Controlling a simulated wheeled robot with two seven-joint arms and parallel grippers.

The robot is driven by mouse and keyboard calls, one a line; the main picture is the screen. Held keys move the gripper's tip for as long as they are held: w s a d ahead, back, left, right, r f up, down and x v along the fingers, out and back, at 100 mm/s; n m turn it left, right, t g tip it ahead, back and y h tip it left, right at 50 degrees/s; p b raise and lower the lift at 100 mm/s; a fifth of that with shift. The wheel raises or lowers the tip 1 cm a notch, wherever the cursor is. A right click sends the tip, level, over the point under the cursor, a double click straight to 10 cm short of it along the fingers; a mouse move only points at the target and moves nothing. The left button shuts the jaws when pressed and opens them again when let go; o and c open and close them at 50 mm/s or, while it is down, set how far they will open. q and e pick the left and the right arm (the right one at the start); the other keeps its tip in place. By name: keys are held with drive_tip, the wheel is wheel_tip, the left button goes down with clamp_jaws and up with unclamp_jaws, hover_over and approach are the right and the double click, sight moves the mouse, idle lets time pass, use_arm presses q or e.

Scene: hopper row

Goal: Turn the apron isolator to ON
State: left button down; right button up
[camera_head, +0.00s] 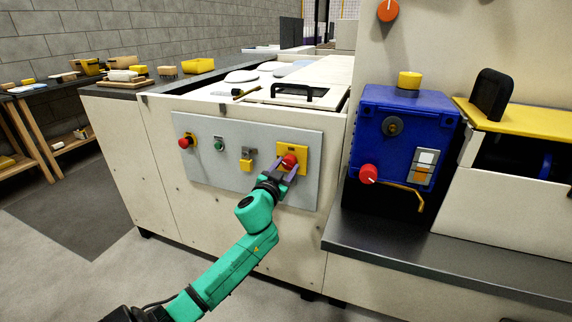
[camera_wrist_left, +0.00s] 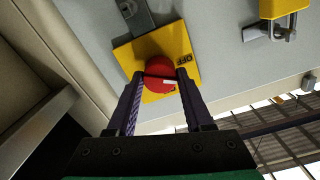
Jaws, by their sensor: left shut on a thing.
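The apron isolator is a red rotary knob (camera_head: 289,160) on a yellow plate (camera_head: 299,150), at the right end of a grey panel (camera_head: 226,148). In the left wrist view the red knob (camera_wrist_left: 160,73) sits on its yellow plate (camera_wrist_left: 128,57), with "OFF" printed beside it. A small white mark shows on the knob. My left gripper (camera_head: 288,166) is shut on the knob, one finger on each side; it also shows in the left wrist view (camera_wrist_left: 160,82). ON lettering cannot be made out. My right gripper is not in view.
On the same panel are a yellow padlock (camera_head: 246,165), a green button (camera_head: 219,144) and a red button (camera_head: 185,142). A blue box (camera_head: 384,146) with a red knob stands right on a dark ledge (camera_head: 440,262). Open floor lies at the left.

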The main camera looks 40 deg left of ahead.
use_arm(q)
drive_tip(key=m+p, duration=0.1)
drive_tip(key=m, duration=0.1)
drive_tip(key=shift+m, duration=0.4)
drive_tip(key=m, duration=0.2)
drive_tip(key=shift+m+p, duration=0.3)
drive_tip(key=shift+m, duration=0.1)
drive_tip(key=m, duration=0.2)
drive_tip(key=shift+m, duration=0.3)
drive_tip(key=shift+f+m+p, duration=0.1)
drive_tip(key=shift+m+p, duration=0.45)
drive_tip(key=shift+m, duration=1.45)
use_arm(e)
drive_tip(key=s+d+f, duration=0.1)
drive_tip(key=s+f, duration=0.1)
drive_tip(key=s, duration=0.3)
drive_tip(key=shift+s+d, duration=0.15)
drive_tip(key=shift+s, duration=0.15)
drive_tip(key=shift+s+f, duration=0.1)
use_arm(q)
drive_tip(key=shift+c, duration=1.5)
unclamp_jaws()
